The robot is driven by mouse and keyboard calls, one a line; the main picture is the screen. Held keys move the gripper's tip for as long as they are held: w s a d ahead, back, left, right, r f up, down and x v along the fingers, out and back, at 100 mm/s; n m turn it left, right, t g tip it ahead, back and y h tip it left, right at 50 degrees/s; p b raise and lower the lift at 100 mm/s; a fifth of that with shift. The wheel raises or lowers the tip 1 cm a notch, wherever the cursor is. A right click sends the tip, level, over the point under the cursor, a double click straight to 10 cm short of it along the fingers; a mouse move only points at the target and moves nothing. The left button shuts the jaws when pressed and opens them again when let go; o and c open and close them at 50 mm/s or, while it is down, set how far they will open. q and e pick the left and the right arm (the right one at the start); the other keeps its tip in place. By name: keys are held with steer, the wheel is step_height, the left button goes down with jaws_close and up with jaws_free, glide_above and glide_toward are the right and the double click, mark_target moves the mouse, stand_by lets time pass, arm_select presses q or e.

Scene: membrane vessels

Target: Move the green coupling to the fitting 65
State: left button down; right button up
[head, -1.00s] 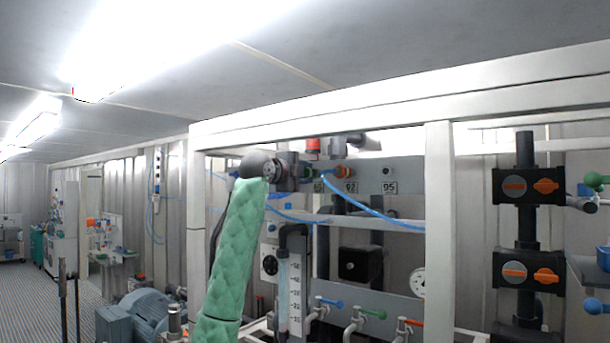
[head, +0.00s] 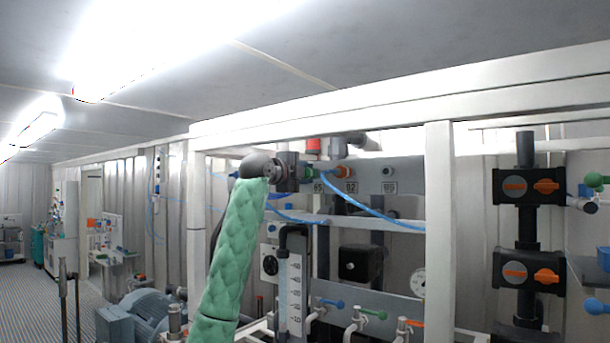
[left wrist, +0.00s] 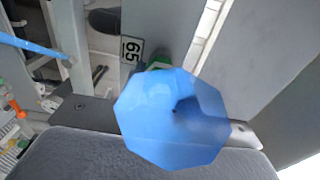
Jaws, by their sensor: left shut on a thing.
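My left gripper (head: 296,171) is up at the fitting panel, at its left end, and is shut on the green coupling (head: 308,171). Only a small part of the coupling shows in the head view. In the left wrist view a little green (left wrist: 131,64) shows beside the label 65 (left wrist: 131,50). A large blue faceted hose piece (left wrist: 170,115) fills the middle there and hides most of the coupling. The fitting 65 itself is hidden, so I cannot tell whether the coupling touches it. My right gripper is not in view.
An orange coupling (head: 342,172) is right of the green one, above label 92 (head: 351,188). Another fitting (head: 387,172) is farther right. A blue hose (head: 375,212) sags across the panel. A white frame post (head: 438,230) stands to the right. Valves with coloured handles are below.

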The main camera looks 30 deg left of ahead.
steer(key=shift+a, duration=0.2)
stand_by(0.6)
arm_select(q)
steer(key=shift+w, duration=0.5)
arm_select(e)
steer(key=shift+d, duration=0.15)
arm_select(q)
steer(key=c, duration=0.9)
jaws_free()
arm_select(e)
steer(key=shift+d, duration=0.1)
arm_select(q)
steer(key=shift+s+f, duration=0.1)
steer(key=shift+s, duration=0.1)
steer(key=shift+s+a+b, duration=0.15)
steer(key=shift+s+b, duration=1.1)
steer(key=shift+s, duration=0.6)
steer(key=shift+s+a+b, duration=0.15)
steer(key=shift+s+b, duration=1.05)
steer(key=shift+s, duration=0.65)
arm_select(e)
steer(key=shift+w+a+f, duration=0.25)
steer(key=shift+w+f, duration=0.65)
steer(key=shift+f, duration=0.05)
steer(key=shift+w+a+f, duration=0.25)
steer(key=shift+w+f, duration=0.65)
